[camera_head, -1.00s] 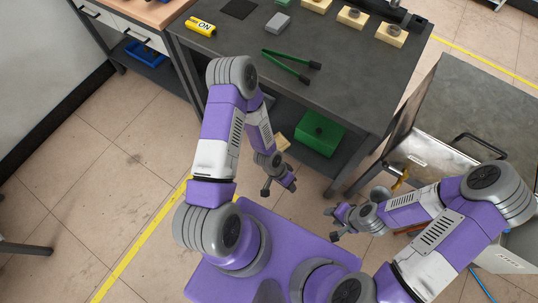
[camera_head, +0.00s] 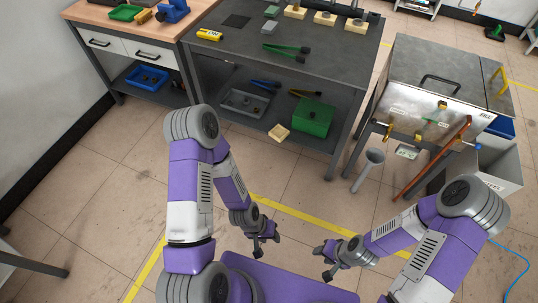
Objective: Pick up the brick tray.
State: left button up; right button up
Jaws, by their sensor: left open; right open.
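No thing is clearly marked as the brick tray, and I cannot tell which one it is. Several pale brick-like blocks (camera_head: 325,18) with dark round recesses or parts stand in a row at the back of the dark table. A pale flat block (camera_head: 279,133) lies at the front edge of the table's lower shelf, and a grey tray (camera_head: 238,107) sits on that shelf to its left. My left gripper (camera_head: 265,246) and my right gripper (camera_head: 322,263) are open and empty above the floor, in front of the table and well apart from all of these.
The dark table (camera_head: 330,60) holds green tongs (camera_head: 287,48) and a yellow ON device (camera_head: 209,34). A green box (camera_head: 311,117) is on its lower shelf. A metal quench tank (camera_head: 440,80) stands right, with a copper-coloured rod (camera_head: 432,155) leaning by it. Floor between is clear.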

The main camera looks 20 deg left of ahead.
aim_at(278, 132)
jog(key=z, duration=0.75)
jog(key=i, duration=1.4)
jog(key=u, duration=0.9)
jog(key=i, duration=0.4)
jog(key=u, duration=0.45)
